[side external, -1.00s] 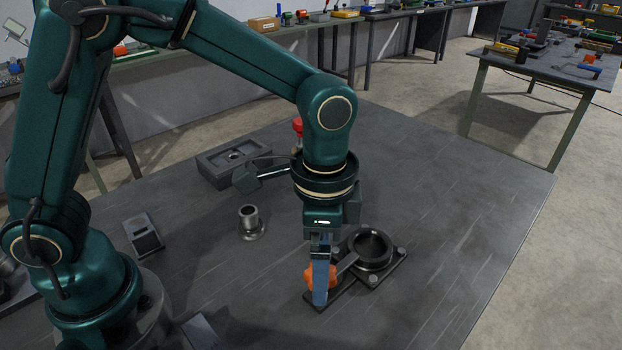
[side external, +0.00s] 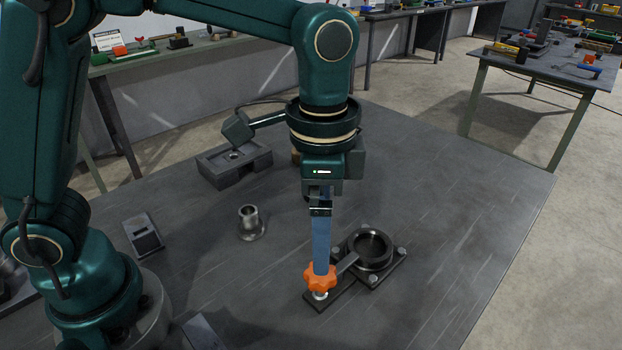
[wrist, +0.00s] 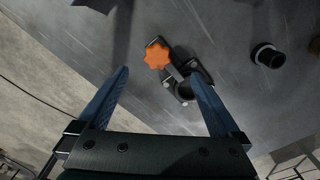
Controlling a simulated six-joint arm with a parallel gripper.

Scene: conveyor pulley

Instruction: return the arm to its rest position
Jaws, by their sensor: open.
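My gripper (side external: 320,262) points straight down above the orange star knob (side external: 320,278). In the wrist view its blue fingers (wrist: 158,82) are spread wide and nothing is between them. The knob also shows in the wrist view (wrist: 157,54), beyond the fingertips and apart from them. The knob sits at the near left end of a dark clamp fixture (side external: 385,272) that has a round black ring (side external: 370,248) on its base. In the side view the fingers overlap the knob's upper edge.
A flanged metal bushing (side external: 249,222) stands upright left of my gripper. A grey block with a recess (side external: 222,170) lies behind it, and a small dark block (side external: 144,236) lies further left. The right part of the table (side external: 470,210) is clear.

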